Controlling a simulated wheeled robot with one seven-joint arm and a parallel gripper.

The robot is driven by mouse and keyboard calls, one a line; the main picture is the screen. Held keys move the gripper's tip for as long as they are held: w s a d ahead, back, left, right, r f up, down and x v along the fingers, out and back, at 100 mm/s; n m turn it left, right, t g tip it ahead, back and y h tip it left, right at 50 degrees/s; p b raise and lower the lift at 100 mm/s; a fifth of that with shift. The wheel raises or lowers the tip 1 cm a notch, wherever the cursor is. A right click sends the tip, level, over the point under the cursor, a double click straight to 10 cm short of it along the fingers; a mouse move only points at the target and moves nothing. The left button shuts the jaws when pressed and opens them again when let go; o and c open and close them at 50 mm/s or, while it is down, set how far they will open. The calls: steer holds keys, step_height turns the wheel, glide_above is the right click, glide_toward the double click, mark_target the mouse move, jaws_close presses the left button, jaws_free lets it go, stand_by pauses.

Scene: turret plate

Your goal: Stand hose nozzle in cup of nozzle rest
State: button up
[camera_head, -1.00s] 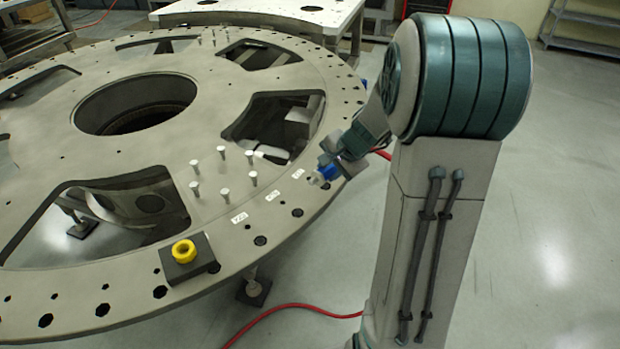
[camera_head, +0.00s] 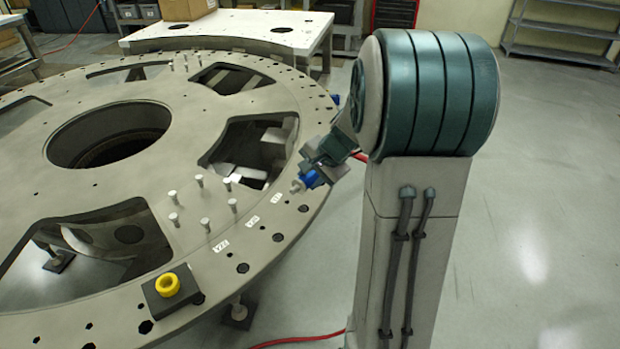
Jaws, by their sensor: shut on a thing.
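The hose nozzle (camera_head: 309,179), blue with a pale metal tip pointing left, is held in my gripper (camera_head: 318,175) near the right rim of the turret plate. My gripper is shut on it; the fingers are small and partly hidden by the arm. The nozzle lies tilted close to level, seemingly a little above the plate. The nozzle rest (camera_head: 187,301) is a dark block on the plate's near rim, with a yellow round cup (camera_head: 168,285) on top. The cup looks empty. My gripper is well apart from it, farther back and to the right.
Several upright pins (camera_head: 205,223) stand on the turret plate (camera_head: 100,215) between the nozzle and the rest. White labels (camera_head: 251,220) lie along the rim. The plate has large cutouts. A red hose (camera_head: 300,340) runs on the floor. Open floor lies right.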

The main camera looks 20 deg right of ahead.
mark_target(311, 178)
step_height(311, 178, up, 9)
steer(key=p, duration=0.5)
steer(key=shift+p, duration=0.4)
